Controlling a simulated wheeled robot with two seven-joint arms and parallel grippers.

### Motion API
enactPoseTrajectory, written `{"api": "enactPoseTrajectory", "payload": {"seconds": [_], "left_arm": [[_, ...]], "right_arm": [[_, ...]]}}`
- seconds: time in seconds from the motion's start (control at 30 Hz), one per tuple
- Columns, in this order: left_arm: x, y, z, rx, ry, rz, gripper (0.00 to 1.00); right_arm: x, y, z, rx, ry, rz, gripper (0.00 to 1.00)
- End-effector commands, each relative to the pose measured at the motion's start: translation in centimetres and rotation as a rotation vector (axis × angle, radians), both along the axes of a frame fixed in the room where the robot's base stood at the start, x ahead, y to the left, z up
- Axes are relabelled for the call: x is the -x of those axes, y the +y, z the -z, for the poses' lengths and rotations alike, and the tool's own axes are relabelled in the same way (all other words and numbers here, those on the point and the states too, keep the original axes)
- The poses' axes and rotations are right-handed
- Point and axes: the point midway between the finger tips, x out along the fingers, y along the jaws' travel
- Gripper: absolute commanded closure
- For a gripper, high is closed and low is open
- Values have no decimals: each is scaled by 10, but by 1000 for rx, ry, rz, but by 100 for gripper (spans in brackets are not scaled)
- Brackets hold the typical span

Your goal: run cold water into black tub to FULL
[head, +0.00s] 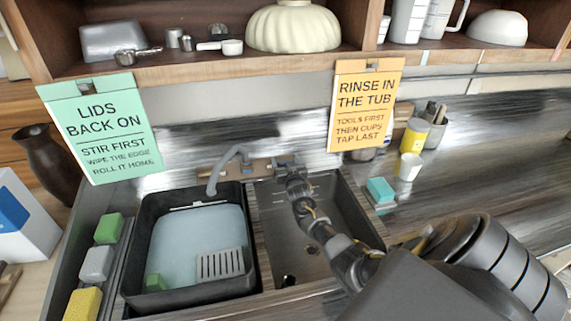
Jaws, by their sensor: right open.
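The black tub (133,255) sits in the left basin under the tap. Pale bluish water (195,237) lies in it, with its surface below a small white mark (200,204) on the back wall; the mark's lettering is too small to read. The grey tap (226,166) arches over the tub's back edge; I cannot make out a stream from its spout. My right arm reaches across the right basin, and its gripper (286,170) is open at the right end of the tap's base. Whether it touches a handle there is unclear. My left gripper is out of view.
Several sponges line the left ledge, including a green one (109,228). The right basin (300,225) looks mostly clear. A teal sponge (380,189) and yellow container (414,136) stand right. Signs hang above.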

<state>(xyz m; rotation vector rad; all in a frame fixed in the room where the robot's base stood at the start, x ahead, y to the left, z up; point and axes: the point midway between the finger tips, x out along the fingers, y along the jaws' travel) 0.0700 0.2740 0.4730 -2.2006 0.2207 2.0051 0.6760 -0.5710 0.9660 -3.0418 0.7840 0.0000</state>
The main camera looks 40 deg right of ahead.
Motion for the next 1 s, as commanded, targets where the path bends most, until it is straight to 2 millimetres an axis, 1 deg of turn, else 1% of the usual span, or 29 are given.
{"api": "enactPoseTrajectory", "payload": {"seconds": [0.03, 0.07, 0.3, 0.4, 0.67, 1.0], "left_arm": [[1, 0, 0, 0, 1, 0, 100], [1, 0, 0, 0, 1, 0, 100], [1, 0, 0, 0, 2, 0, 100], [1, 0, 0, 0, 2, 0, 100], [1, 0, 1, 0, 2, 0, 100], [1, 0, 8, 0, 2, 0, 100]], "right_arm": [[0, 0, 0, 0, 0, 0, 25], [0, 0, 0, 0, 0, 0, 28], [0, 1, 0, 0, 0, -1, 60], [0, 1, 0, 0, 0, -1, 70], [0, 1, 1, 21, 13, -32, 70], [1, 1, 2, 137, 75, -206, 70]]}}
